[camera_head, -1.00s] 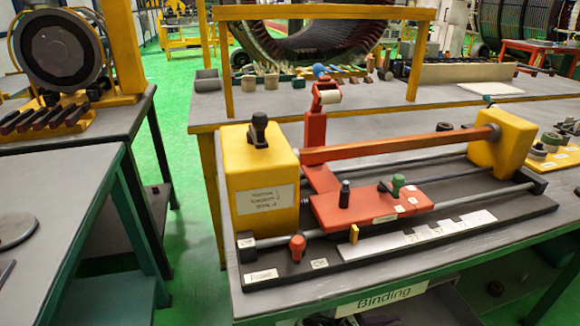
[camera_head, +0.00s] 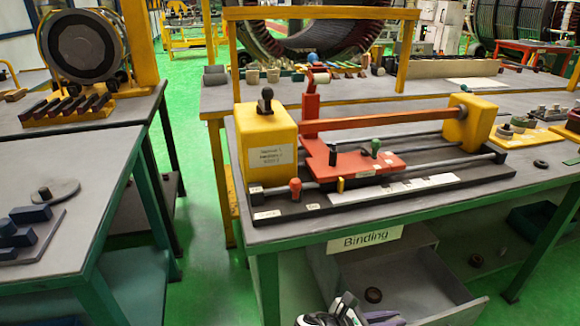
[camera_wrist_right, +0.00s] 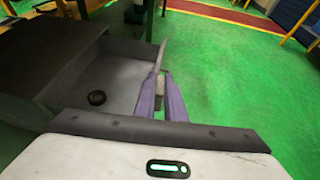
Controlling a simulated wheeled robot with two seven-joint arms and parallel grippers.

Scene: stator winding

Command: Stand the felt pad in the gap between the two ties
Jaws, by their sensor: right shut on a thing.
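My right gripper (camera_head: 347,302) is low at the bottom of the head view, in front of the binding bench by an open drawer. My left gripper is out of view.
The open grey drawer (camera_head: 440,297) holds a dark ring (camera_head: 373,295), also seen in the wrist view (camera_wrist_right: 97,97). Above it, the binding bench (camera_head: 290,232) carries a yellow and red machine (camera_head: 272,150). Another table (camera_head: 95,180) stands left. Green floor lies between.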

